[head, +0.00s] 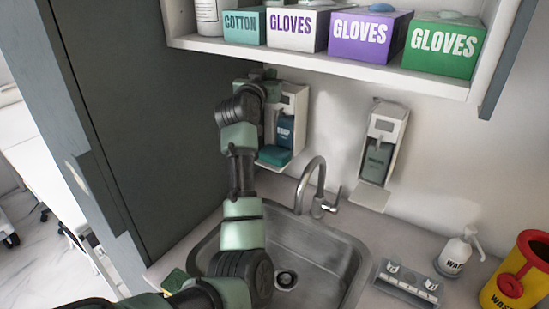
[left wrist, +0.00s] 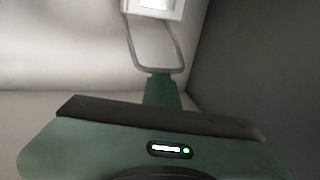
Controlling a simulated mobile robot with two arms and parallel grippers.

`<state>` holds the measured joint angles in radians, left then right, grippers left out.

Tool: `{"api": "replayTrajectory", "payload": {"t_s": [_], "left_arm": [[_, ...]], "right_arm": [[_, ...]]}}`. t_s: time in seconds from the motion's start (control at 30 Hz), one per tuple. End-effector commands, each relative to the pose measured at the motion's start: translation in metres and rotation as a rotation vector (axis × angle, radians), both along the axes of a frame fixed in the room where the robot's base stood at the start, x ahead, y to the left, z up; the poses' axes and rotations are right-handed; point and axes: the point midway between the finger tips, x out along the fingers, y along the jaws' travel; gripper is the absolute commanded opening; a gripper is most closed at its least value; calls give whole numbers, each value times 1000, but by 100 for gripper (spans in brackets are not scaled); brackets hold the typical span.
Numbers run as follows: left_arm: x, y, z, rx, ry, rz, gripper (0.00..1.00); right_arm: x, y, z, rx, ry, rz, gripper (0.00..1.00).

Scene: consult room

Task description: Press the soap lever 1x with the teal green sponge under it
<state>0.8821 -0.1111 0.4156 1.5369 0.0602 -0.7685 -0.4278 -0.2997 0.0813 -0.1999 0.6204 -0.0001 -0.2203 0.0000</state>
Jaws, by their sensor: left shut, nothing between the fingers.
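The soap dispenser (head: 299,100) is a white wall holder with a teal bottle (head: 284,131) in it. The teal green sponge (head: 275,155) lies on the dispenser's bottom tray, under the bottle. My left gripper (head: 268,76) is shut and empty at the top of the dispenser, and my arm hides part of the holder. In the left wrist view the closed fingers (left wrist: 162,91) are at the near end of the grey wire lever (left wrist: 180,50); I cannot tell whether they touch it. My right gripper is not in view.
A second dispenser (head: 382,140) hangs to the right. A shelf (head: 330,61) with glove boxes is just above. Below are the sink (head: 330,262), a tap (head: 312,185), a pump bottle (head: 458,254) and a yellow waste bin (head: 520,275). A dark green panel (head: 140,100) stands left.

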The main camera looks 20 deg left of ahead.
Motion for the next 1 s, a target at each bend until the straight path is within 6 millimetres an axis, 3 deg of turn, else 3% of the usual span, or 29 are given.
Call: {"api": "replayTrajectory", "payload": {"t_s": [0.73,1.0], "left_arm": [[1,-1,-38,-1,14,-3,0],[1,-1,-35,-2,15,-4,0]], "right_arm": [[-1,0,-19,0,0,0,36],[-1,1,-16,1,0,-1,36]]}}
